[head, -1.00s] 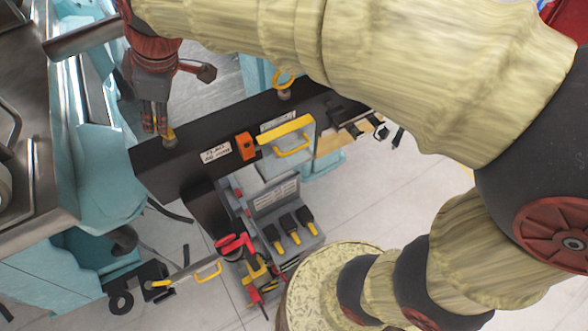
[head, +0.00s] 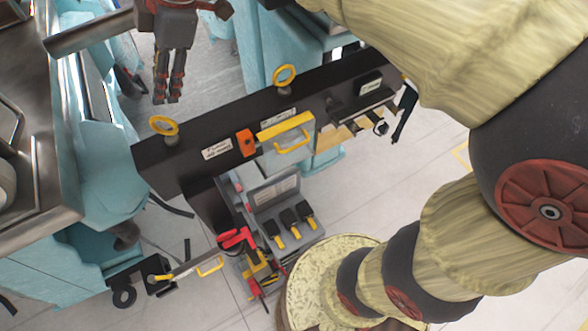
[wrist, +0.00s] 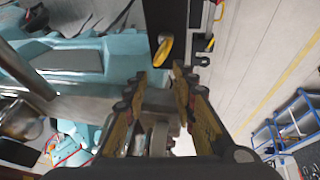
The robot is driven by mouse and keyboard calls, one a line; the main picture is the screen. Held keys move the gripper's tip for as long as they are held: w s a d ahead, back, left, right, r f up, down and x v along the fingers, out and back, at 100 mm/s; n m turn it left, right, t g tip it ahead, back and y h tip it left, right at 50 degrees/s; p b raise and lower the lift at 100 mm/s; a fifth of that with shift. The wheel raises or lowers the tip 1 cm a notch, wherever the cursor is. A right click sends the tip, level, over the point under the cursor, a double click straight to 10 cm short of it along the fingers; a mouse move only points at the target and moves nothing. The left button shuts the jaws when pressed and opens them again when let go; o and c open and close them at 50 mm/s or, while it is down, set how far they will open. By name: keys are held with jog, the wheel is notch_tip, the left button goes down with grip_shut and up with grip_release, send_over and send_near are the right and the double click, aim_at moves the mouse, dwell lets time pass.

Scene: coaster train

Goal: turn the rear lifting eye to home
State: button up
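Two yellow lifting eyes stand on a black beam (head: 225,120): a left one (head: 163,126) near the beam's left end and a right one (head: 285,77) farther along. I cannot tell from the labels which is the rear one. A yellow ring (wrist: 163,50) shows narrow, beyond the fingertips.
White labels (head: 217,149), an orange block (head: 246,143) and a yellow handle (head: 291,143) are on the beam's front side. A grey tool tray (head: 275,190) stands below. Light-blue machine bodies (head: 95,165) lie left and behind.

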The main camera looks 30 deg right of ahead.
jog(key=s+d+f+m+t+h+b, duration=0.1)
jog(key=s+d+f+m+h+b, duration=0.1)
jog(key=s+d+f+m+b, duration=0.3)
jog(key=s+d+f+m+t+h+b, duration=0.2)
jog(key=s+d+f+m+b, duration=0.4)
jog(key=s+d+f+m, duration=0.5)
jog(key=shift+s+d+f+m, duration=0.3)
jog(key=shift+d+f, duration=0.9)
jog(key=shift+f, duration=1.5)
jog(key=shift+w, duration=0.15)
notch_tip(320, 180, down, 18)
jog(key=s+d+m+b, duration=0.1)
jog(key=s+m+b, duration=0.1)
jog(key=b, duration=1.4)
jog(key=shift+t+h+b, duration=0.3)
jog(key=shift+b, duration=0.1)
